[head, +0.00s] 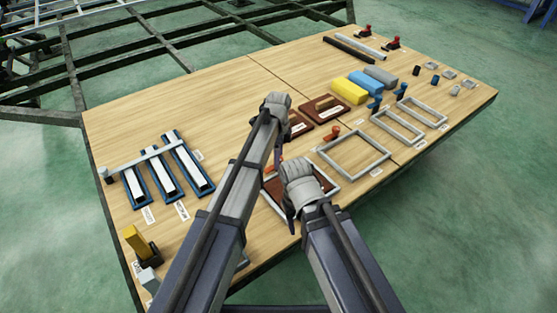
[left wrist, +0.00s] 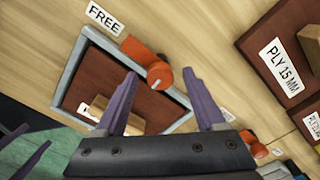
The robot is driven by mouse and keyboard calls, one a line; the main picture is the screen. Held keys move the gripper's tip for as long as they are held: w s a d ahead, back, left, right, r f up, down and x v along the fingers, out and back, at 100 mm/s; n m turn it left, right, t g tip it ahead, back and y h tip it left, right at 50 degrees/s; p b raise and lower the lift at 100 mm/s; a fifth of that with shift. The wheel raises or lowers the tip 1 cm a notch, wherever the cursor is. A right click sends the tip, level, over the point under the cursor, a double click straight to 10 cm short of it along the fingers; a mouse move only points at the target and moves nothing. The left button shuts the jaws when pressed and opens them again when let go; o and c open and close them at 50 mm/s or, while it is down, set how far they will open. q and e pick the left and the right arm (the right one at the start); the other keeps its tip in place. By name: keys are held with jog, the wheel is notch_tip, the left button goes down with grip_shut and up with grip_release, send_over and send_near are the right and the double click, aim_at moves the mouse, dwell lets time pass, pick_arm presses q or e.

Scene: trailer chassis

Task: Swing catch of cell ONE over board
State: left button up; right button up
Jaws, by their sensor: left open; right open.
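A grey frame (left wrist: 66,72) holds a dark red-brown board (left wrist: 112,68) with a wooden handle (left wrist: 98,108) in the left wrist view. In the head view my arms partly cover this board (head: 325,183). An orange catch (left wrist: 140,50) with a round knob sits at the frame's label-side edge; I cannot tell how far it reaches over the board. A "FREE" label (left wrist: 105,18) lies beside it. My left gripper (left wrist: 159,73) is open, its fingertips either side of the catch's knob. My right gripper (head: 291,186) is open above the board; its fingers are mostly hidden.
An empty grey frame (head: 381,158) with its own orange catch (head: 330,133) stands to the right. Boards labelled "PLY" (head: 323,109) lie behind. Blue racks (head: 133,190) with white strips are at left. The rear-left tabletop is clear.

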pick_arm(q)
grip_shut()
dwell(0.6)
